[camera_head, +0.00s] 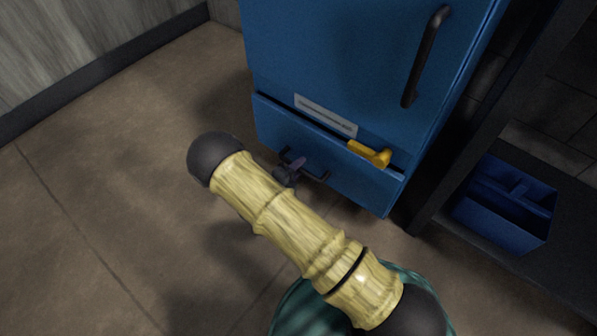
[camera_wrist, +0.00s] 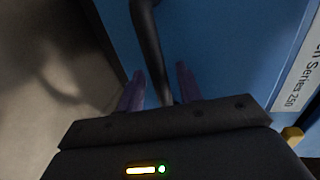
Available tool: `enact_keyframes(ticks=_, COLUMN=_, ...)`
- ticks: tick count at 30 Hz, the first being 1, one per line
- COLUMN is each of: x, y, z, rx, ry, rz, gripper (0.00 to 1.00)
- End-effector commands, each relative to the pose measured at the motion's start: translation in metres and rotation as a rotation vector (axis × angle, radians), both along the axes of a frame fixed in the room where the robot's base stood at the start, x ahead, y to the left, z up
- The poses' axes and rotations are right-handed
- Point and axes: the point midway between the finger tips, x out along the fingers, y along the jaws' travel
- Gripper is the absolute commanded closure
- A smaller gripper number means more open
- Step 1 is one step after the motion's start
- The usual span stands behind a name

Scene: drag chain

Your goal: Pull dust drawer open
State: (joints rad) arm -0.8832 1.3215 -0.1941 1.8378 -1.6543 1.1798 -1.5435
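The dust drawer (camera_head: 350,185) is the lower blue front of the cabinet in the head view. It looks shut or nearly shut; a dark seam runs along its top. Its black bar handle (camera_head: 318,177) is partly hidden by my gripper (camera_head: 294,165). A yellow latch (camera_head: 370,153) sits at the drawer's top right. In the wrist view, the purple fingers of my gripper (camera_wrist: 160,80) stand apart, with the black handle (camera_wrist: 149,45) passing between them. A gap shows between the handle and the right finger. The left finger is close to the handle; contact is unclear.
The blue upper door (camera_head: 350,60) has a long black handle (camera_head: 427,55) and a white label (camera_head: 325,115). A dark rack (camera_head: 465,150) with a blue bin (camera_head: 505,205) stands to the right. Floor (camera_head: 110,200) left of the drawer is clear.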

Motion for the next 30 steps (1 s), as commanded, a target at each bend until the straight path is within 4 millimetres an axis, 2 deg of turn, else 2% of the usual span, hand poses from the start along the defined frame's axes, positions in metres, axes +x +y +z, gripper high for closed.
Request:
enact_keyframes(ticks=9, x=0.0034, y=-0.0025, z=0.0000, rx=0.000, ry=0.000, rz=0.001, gripper=0.64)
enact_keyframes(ticks=11, x=0.0033, y=-0.0024, z=0.0001, rx=0.000, ry=0.000, rz=0.001, gripper=0.74)
enact_keyframes(ticks=15, x=0.0033, y=-0.0023, z=0.0000, rx=0.000, ry=0.000, rz=0.001, gripper=1.00)
enact_keyframes(ticks=30, x=-0.0050, y=-0.0017, z=0.0014, rx=0.001, ry=0.001, rz=-0.013, gripper=1.00)
